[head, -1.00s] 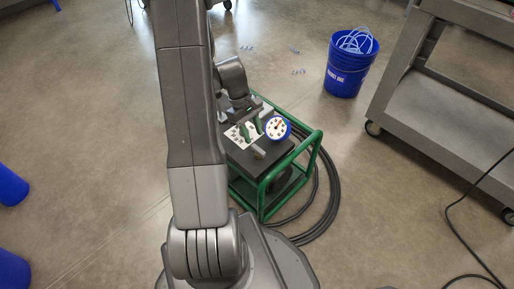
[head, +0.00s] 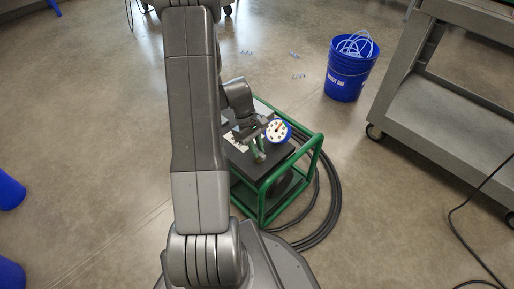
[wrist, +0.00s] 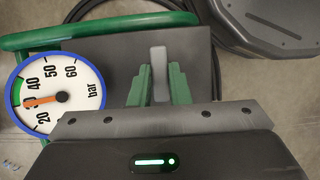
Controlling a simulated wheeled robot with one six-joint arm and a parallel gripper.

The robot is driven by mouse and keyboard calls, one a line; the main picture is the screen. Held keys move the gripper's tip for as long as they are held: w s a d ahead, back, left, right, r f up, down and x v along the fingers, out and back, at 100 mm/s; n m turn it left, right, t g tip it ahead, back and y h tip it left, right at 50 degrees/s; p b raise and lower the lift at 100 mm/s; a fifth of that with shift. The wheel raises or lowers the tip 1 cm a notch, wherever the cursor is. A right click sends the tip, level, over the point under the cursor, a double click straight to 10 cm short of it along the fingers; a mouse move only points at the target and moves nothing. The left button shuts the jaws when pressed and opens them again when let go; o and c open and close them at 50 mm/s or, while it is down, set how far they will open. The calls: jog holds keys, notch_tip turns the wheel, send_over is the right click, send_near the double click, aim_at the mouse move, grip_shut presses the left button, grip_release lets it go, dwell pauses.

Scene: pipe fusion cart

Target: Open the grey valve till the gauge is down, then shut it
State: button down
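The grey valve (wrist: 158,57) shows in the wrist view as an upright grey lever above the dark cart top. My gripper (wrist: 160,85) has its green fingers on both sides of the lever, with no clear gap left, so it looks shut on it. In the head view my gripper (head: 259,153) is low over the cart and hides most of the valve. The gauge (wrist: 58,95) is a white dial with a blue rim, left of my fingers. Its orange needle points left, near 30 bar. The gauge also shows in the head view (head: 278,131).
The cart has a green tube frame (head: 262,200), with a black hose (head: 335,205) coiled on the floor beside it. A blue bucket (head: 345,82) stands behind, and a grey shelf cart (head: 430,110) is at the right. Open floor lies at the left.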

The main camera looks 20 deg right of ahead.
jog(key=shift+m+p, duration=0.3)
jog(key=m+y+p, duration=0.1)
jog(key=m, duration=0.1)
jog(key=shift+d+r+m+p, duration=0.1)
jog(key=shift+r+m+p, duration=0.05)
jog(key=shift+m+p, duration=0.25)
jog(key=m+y+p, duration=0.2)
jog(key=m, duration=0.2)
jog(key=shift+d+m, duration=0.15)
jog(key=shift+m, duration=0.15)
jog(key=m, duration=0.2)
jog(key=m+y+p, duration=0.1)
jog(key=m, duration=0.1)
jog(key=shift+d+t+y, duration=0.1)
jog(key=shift+t+y, duration=0.2)
jog(key=shift+t, duration=0.1)
jog(key=shift+s+m+t+y+p, duration=0.1)
jog(key=shift+m+t+y+p, duration=0.25)
jog(key=shift+m, duration=0.9)
jog(key=shift+m+t+y+p, duration=0.25)
jog(key=shift+m+t, duration=0.1)
jog(key=shift+m, duration=0.9)
jog(key=c, duration=1.4)
grip_release()
jog(key=shift+o, duration=0.2)
